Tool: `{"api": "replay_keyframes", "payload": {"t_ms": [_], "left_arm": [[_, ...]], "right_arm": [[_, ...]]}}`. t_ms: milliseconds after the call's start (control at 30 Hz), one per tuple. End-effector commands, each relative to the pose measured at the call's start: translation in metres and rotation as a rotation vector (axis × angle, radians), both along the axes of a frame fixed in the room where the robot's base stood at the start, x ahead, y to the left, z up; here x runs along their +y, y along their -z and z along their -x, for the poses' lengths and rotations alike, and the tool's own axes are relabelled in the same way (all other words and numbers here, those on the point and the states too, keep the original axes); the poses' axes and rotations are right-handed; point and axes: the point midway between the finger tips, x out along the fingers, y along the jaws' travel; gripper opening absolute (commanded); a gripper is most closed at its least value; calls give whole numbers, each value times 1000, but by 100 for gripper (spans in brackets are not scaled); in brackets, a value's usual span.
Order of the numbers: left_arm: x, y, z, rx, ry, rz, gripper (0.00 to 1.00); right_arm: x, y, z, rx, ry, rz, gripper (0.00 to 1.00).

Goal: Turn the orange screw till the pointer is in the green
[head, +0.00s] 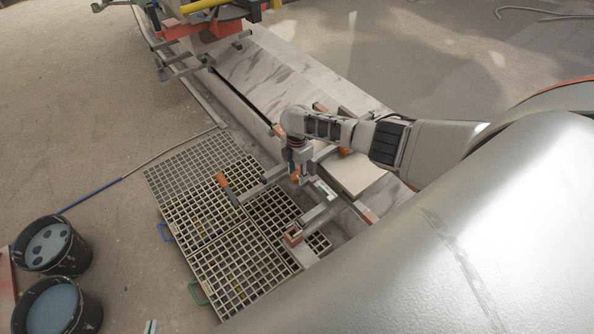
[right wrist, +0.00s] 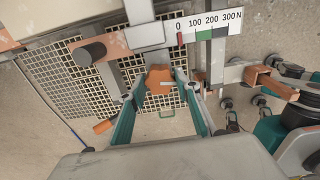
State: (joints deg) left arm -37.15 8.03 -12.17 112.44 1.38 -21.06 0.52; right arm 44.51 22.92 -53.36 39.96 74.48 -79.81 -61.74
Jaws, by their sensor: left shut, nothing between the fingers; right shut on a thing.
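My right gripper (head: 298,174) reaches in from the right over the metal clamp frame. In the right wrist view its two teal fingers (right wrist: 160,98) close around the orange screw head (right wrist: 159,77), one on each side. The white scale plate (right wrist: 207,22), marked 0 to 300 N, stands just beyond, with a green band (right wrist: 204,35) near 100 to 200. The scale is tiny in the head view (head: 324,189). Only the tip of my left gripper (head: 150,327) shows at the bottom edge, shut and empty.
Grey bars with orange ends (right wrist: 95,48) surround the screw. Floor grates (head: 240,265) lie below and left of the frame. Two dark buckets (head: 48,247) of bluish liquid stand at the far left. A pale block (head: 352,175) lies under my right arm. Open floor is at the upper left.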

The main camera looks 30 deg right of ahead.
Motion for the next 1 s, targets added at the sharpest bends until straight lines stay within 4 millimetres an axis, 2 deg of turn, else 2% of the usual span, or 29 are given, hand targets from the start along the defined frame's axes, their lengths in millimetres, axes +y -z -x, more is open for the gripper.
{"api": "replay_keyframes", "payload": {"t_ms": [400, 1000], "left_arm": [[0, -22, -2, -6, 0, 1, 0], [0, -36, -2, -5, -1, -1, 0]], "right_arm": [[2, -1, 1, 2, 388, -3, 11], [2, 0, 2, 4, 949, -2, 11]]}}
